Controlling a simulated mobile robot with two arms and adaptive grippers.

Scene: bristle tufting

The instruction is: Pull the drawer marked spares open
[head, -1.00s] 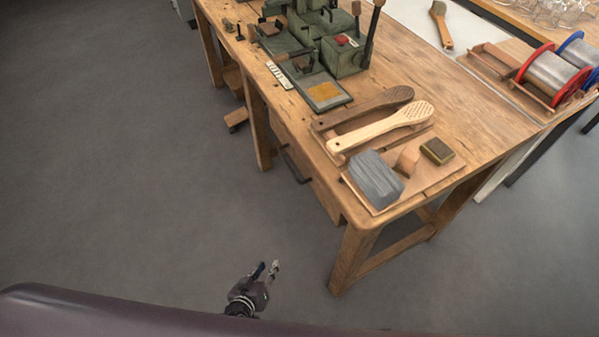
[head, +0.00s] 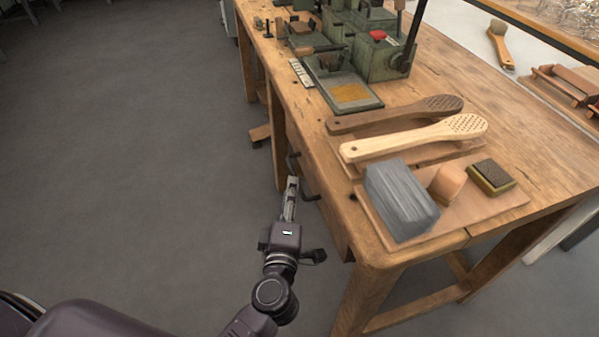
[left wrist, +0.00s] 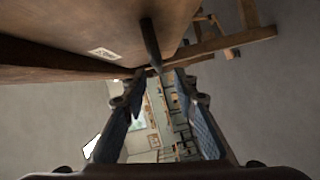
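The drawer front (head: 325,205) is under the near left edge of the wooden bench and looks shut. Its dark bar handle (head: 311,195) is partly hidden by my left gripper (head: 291,184), which is beside it. In the left wrist view, the drawer front (left wrist: 60,32) carries a small pale label (left wrist: 104,53), too small to read. The dark handle (left wrist: 150,42) sticks out from it, and its lower end is near the gap between the spread fingertips of my left gripper (left wrist: 157,84). The gripper is open; I see no grip on the handle. My right gripper is out of view.
A green machine (head: 380,55) stands farther back. The floor (head: 150,150) left of the bench is clear.

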